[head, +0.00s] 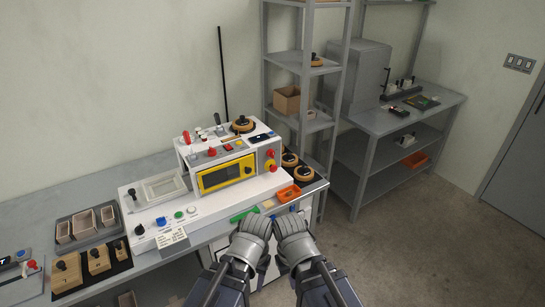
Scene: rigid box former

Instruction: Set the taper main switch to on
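A white machine (262,187) with a yellow-framed window (226,173) stands on the grey bench ahead. A black rotary knob (140,230) sits at the left of its front panel, beside blue, green (178,214) and white buttons. Red knobs (271,167) show on its right face, and small controls (213,152) line its top. I cannot read any labels, so I cannot tell which control is the taper main switch or how it is set. My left gripper (251,226) and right gripper (290,224) are side by side in front of the machine, apart from its controls. Their fingertips are unclear.
An orange tray (288,193) and a green item (243,214) lie near my grippers. Wooden blocks (98,261) and a grey tray (87,226) are on the bench at left. A grey shelf rack (355,60) stands behind right. Floor at right (420,250) is clear.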

